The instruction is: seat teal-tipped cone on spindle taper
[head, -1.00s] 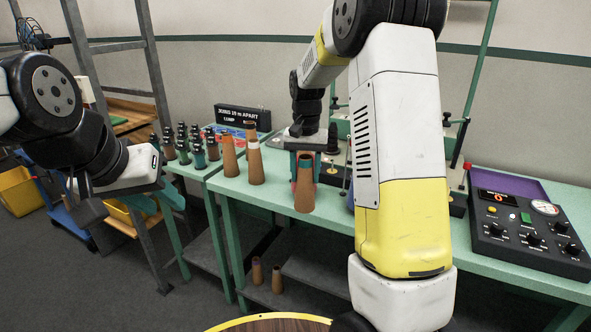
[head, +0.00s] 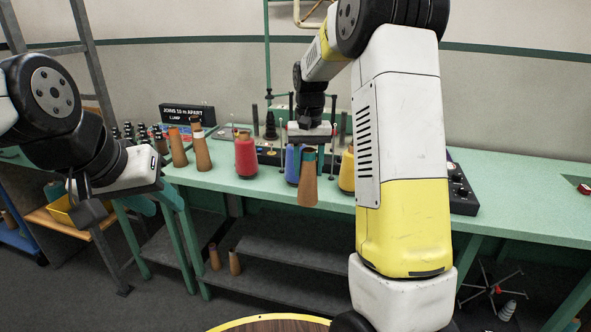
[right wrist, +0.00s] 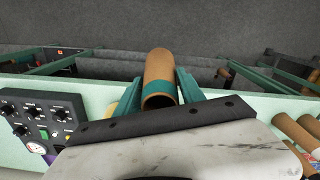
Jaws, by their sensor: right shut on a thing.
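The brown teal-tipped cone (head: 308,185) is held upright, wide end down, by my right gripper (head: 309,158), in front of the bench's front edge. In the right wrist view the cone (right wrist: 159,68) lies between the teal fingers (right wrist: 160,92), with its teal band and open end nearest the camera. A dark tapered post (head: 270,126) stands on the bench behind and left of the held cone, apart from it; I cannot tell for sure that it is the spindle taper. My left gripper (head: 158,200) hangs at the left, its fingers apart and empty.
On the green bench (head: 225,178) stand brown cones (head: 202,152), a red spool (head: 245,155), a blue spool (head: 292,165) and a yellow spool (head: 347,170). Thin upright rods stand behind. A control box (head: 462,188) is partly hidden by my right arm. The bench right of it is mostly clear.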

